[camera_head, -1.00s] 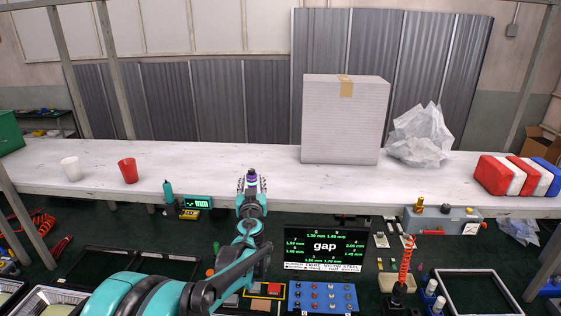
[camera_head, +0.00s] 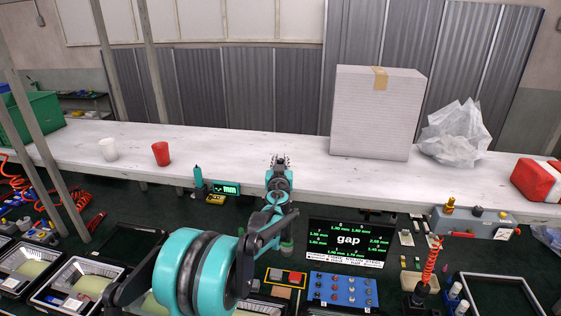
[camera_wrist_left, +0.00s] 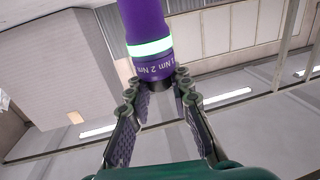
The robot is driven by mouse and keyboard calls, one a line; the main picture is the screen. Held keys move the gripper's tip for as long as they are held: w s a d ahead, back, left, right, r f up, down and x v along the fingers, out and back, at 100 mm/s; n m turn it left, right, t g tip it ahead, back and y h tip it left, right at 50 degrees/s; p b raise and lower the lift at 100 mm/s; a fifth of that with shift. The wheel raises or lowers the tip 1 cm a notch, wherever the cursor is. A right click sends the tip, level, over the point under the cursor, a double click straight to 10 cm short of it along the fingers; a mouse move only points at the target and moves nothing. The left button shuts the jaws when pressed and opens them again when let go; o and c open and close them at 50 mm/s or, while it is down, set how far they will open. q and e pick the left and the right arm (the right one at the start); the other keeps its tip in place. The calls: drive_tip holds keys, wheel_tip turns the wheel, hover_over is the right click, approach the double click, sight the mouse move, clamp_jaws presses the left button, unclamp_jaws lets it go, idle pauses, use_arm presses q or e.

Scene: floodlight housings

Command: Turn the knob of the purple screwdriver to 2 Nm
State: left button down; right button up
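The purple screwdriver (camera_wrist_left: 145,22) shows large in the left wrist view, running down from the top edge. It has a pale glowing ring and a knob (camera_wrist_left: 155,68) with "2 Nm" printed on it; part of another marking is turned to the side. The fingers of my left gripper (camera_wrist_left: 160,88) sit on both sides of the knob end and look closed on it. In the head view my left gripper (camera_head: 280,162) is raised before the white table, and the screwdriver is hidden there. My right gripper is not in view.
A large white box (camera_head: 378,115) and a crumpled plastic bag (camera_head: 455,135) stand on the white table (camera_head: 235,148). A red cup (camera_head: 161,154) stands at left. Below are the gap display (camera_head: 348,241) and a blue panel (camera_head: 343,290).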

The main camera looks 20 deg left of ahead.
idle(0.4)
use_arm(q)
drive_tip(key=n+g+y+b, duration=0.1)
drive_tip(key=n+g+y, duration=0.1)
drive_tip(key=n+y, duration=0.1)
drive_tip(key=shift+d+y+b, duration=0.15)
drive_tip(key=shift+y+b, duration=0.15)
drive_tip(key=shift+y, duration=0.2)
drive_tip(key=shift+n+g+y, duration=0.9)
drive_tip(key=shift+g+y, duration=0.1)
drive_tip(key=shift+g, duration=0.2)
drive_tip(key=c, duration=1.3)
unclamp_jaws()
drive_tip(key=shift+c, duration=0.2)
drive_tip(key=v, duration=1.2)
